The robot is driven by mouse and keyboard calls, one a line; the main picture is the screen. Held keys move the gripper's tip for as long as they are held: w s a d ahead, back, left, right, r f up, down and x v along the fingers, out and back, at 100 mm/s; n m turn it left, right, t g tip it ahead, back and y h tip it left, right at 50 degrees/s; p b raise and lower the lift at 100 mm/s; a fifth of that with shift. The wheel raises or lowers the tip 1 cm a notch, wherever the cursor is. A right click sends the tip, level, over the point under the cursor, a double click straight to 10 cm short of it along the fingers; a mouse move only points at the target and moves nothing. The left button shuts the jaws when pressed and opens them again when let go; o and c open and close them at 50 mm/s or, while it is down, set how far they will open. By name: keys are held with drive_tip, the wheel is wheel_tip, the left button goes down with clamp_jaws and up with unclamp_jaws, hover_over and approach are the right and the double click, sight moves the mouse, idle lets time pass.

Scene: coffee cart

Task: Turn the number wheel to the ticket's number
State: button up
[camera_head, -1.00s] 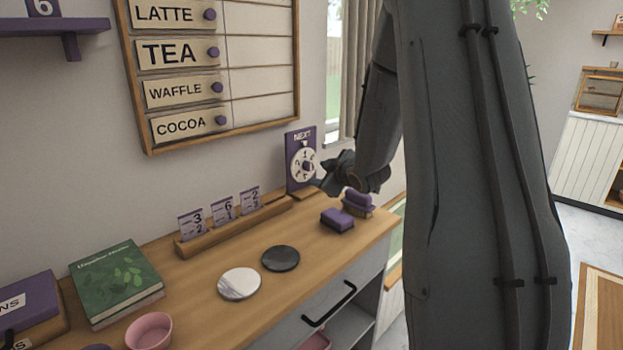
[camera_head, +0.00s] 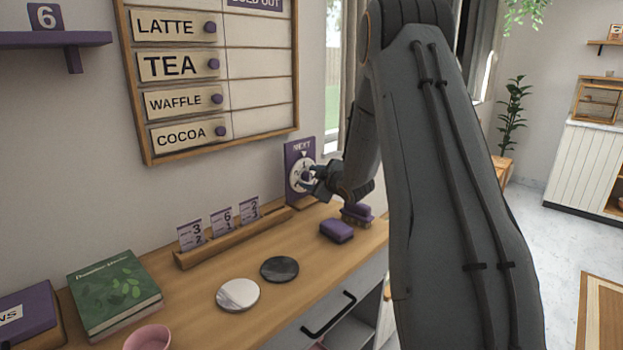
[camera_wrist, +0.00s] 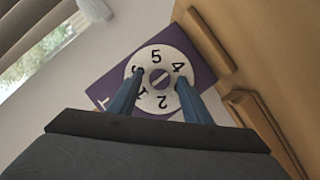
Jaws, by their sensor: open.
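The number wheel is a white dial (camera_wrist: 158,58) with black digits on a purple board (camera_wrist: 113,73). In the wrist view the digits 5, 4 and 2 are readable; others are partly covered by my fingers. In the head view the dial (camera_head: 299,172) sits under the word NEXT. My gripper (camera_wrist: 160,85) is open, its two blue fingers one on each side of the dial's central knob; I cannot tell if they touch it. Upright tickets (camera_head: 222,219) stand in a wooden rail (camera_head: 184,262), showing large 3, 6 and 2.
A purple block (camera_head: 337,231) and a purple-topped brush (camera_head: 356,213) lie near the counter's right end. White (camera_head: 238,294) and dark (camera_head: 279,269) discs lie mid-counter. A green book (camera_head: 113,290) is at left. The menu board (camera_head: 148,153) hangs above.

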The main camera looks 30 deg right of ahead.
drive_tip(key=c, duration=1.1)
drive_tip(key=shift+p, duration=0.35)
